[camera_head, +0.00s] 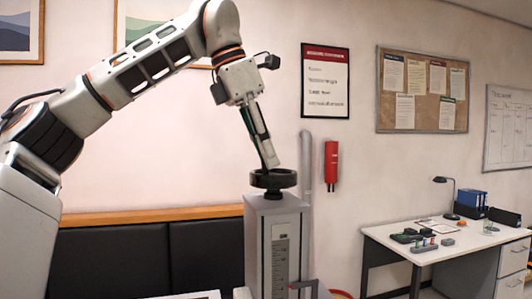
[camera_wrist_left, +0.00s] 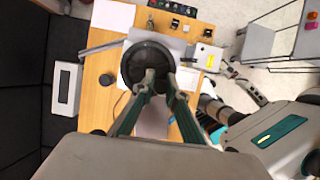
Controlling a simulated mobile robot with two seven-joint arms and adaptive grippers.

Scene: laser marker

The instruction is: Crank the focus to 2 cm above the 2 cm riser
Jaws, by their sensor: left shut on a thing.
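A black handwheel (camera_head: 273,180) sits on top of a grey column (camera_head: 277,207) that has a scale (camera_head: 280,265) on its front. The scale is too small to read. My left gripper (camera_head: 271,164) points down from above and is shut at the wheel. In the left wrist view, its two fingers (camera_wrist_left: 161,80) meet the near rim of the round black wheel (camera_wrist_left: 147,60), and the exact grip is partly hidden. The riser and the focus point cannot be made out. My right gripper is not in view.
In the head view, a desk (camera_head: 385,240) stands at the right, apart from the column. Black padding (camera_head: 110,262) lines the wall.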

